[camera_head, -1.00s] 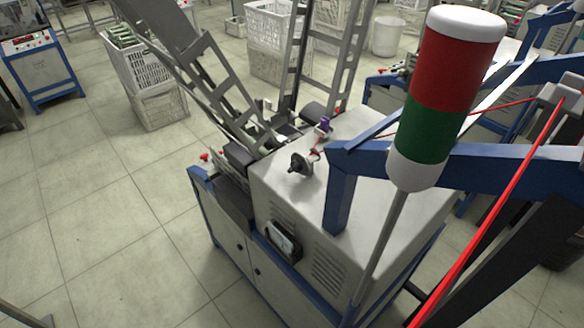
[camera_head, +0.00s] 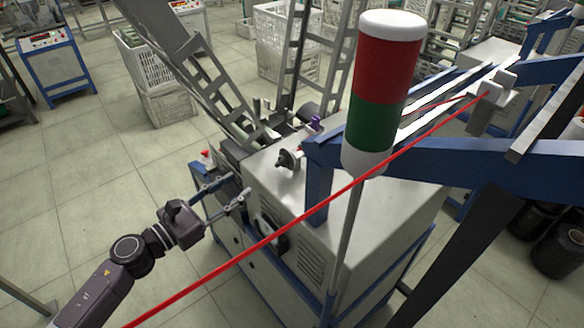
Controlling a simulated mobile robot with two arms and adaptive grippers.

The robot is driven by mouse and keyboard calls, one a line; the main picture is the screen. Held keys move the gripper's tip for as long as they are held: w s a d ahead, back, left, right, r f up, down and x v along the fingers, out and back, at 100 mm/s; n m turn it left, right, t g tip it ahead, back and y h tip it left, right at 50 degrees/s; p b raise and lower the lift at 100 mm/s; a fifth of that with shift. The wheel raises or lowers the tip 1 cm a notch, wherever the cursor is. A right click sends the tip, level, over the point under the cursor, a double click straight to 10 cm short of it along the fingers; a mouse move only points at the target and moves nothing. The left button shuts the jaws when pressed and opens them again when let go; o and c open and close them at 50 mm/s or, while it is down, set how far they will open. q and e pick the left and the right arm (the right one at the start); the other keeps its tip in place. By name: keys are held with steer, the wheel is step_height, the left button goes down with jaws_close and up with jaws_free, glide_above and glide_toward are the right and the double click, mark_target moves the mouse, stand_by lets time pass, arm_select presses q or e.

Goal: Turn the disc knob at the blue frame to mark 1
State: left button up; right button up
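The disc knob (camera_head: 287,160), small and dark with a stub at its centre, stands at the top of the white machine housing. It is just left of the blue frame (camera_head: 318,185). Its marks are too small to read. My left gripper (camera_head: 241,184) comes in from the lower left with its two fingers spread apart and nothing between them. It is left of and nearer than the knob, apart from it in the picture, by the housing's left edge. My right gripper is not in view.
A red-and-green signal lamp (camera_head: 383,85) stands on a pole in front of the frame. A taut red thread (camera_head: 300,222) crosses the view diagonally. A dark-rimmed gauge (camera_head: 268,232) sits on the housing's side. White crates (camera_head: 165,100) stand behind; the floor at left is clear.

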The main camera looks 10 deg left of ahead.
mark_target(277, 165)
arm_select(q)
steer(key=s+d+r+m+g+h, duration=0.1)
steer(key=s+d+r+m+h, duration=0.15)
steer(key=d+r+m, duration=0.3)
steer(key=shift+m, duration=0.35)
steer(key=p+x, duration=0.1)
steer(key=x, duration=0.1)
steer(key=p+x, duration=0.1)
steer(key=x, duration=0.1)
steer(key=a+p+x, duration=0.1)
steer(key=x, duration=0.2)
steer(key=shift+w+r, duration=0.15)
steer(key=shift+w, duration=0.15)
steer(key=shift+w+d+p, duration=0.25)
steer(key=shift+w+p, duration=0.1)
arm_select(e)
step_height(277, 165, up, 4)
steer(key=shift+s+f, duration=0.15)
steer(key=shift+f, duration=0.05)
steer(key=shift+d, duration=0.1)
arm_select(q)
steer(key=shift+c, duration=1.1)
jaws_close()
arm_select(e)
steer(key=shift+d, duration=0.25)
